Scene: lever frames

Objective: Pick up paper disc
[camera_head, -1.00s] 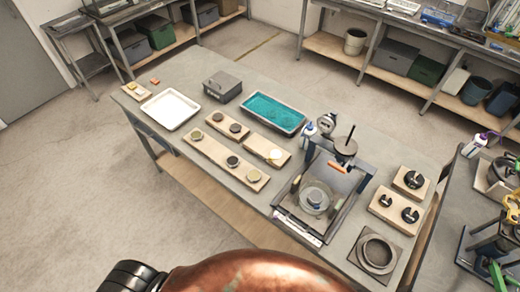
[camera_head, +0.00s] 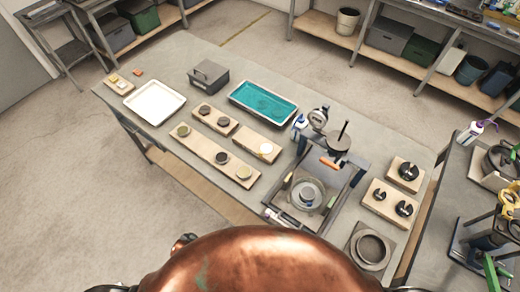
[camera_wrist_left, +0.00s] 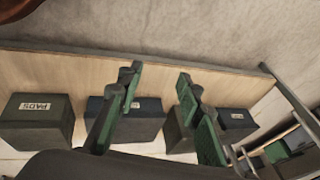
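A pale cream disc (camera_head: 266,148), which looks like the paper disc, lies on a short wooden board (camera_head: 250,141) on the workbench. My right gripper is not in view.
A white tray (camera_head: 155,103), a teal-filled tray (camera_head: 263,101) and a grey box (camera_head: 208,76) stand behind the boards. A metal frame device (camera_head: 310,190) stands to their right. Dark bins, one labelled PADS (camera_wrist_left: 36,118), sit on a wooden shelf (camera_wrist_left: 60,70).

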